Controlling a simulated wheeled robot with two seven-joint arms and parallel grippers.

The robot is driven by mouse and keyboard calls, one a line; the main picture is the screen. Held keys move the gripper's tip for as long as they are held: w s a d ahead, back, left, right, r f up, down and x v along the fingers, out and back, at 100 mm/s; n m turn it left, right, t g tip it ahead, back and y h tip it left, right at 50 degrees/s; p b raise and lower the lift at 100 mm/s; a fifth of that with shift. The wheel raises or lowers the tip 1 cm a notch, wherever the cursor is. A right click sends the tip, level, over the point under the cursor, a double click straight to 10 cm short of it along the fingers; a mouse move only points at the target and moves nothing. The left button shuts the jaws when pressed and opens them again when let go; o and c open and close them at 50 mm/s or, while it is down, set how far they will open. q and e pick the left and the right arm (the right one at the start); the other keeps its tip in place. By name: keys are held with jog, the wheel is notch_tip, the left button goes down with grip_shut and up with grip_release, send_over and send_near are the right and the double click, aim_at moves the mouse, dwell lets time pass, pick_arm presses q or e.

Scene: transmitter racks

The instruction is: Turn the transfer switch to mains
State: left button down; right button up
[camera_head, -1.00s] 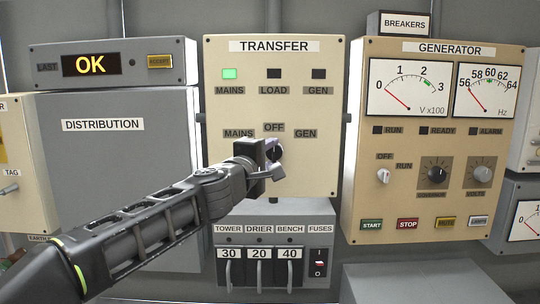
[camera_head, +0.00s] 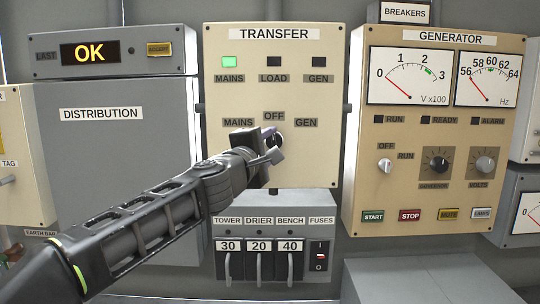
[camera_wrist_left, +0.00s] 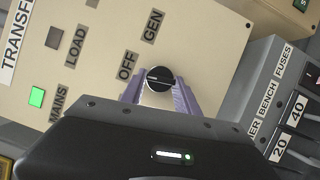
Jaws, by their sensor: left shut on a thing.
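The transfer panel (camera_head: 222,103) is a cream box with MAINS, LOAD and GEN lamps across its top; the MAINS lamp (camera_head: 229,62) is lit green and the other two are dark. Below are the position labels MAINS, OFF and GEN. The transfer switch, a round black knob (camera_wrist_left: 160,79), shows between the fingers in the left wrist view. My left gripper (camera_head: 272,146) is shut on this knob, and hides much of it in the head view. A light line on the knob is visible, but I cannot tell surely which label it points to. My right gripper is out of view.
The distribution cabinet (camera_head: 100,160) stands at the left and the generator panel (camera_head: 400,215) at the right. A fuse box (camera_head: 228,204) with TOWER, DRIER and BENCH handles is just below the transfer panel, close under my left arm.

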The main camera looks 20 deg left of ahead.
pick_arm(q)
jog(key=shift+w+d+f+n+t+y+b, duration=0.15)
jog(key=shift+n+t+y+b, duration=0.45)
jog(key=shift+n+b, duration=1.7)
jog(key=shift+s+f+n+t+y+b, duration=0.15)
jog(key=shift+n+t+y+b, duration=0.4)
jog(key=shift+n+b, duration=1.75)
jog(key=shift+w+d+f+n+t+y+b, duration=0.15)
jog(key=shift+n+t+y+b, duration=0.45)
jog(key=shift+n+b, duration=1.7)
jog(key=shift+m+b, duration=0.8)
jog(key=shift+b, duration=0.1)
jog(key=c, duration=0.9)
grip_release()
jog(key=shift+a+r, duration=0.1)
jog(key=shift+s+f+b, duration=0.25)
jog(key=shift+s+b, duration=0.1)
jog(key=shift+s, duration=0.25)
jog(key=b+v, duration=0.4)
jog(key=v, duration=0.7)
jog(key=shift+r, duration=0.15)
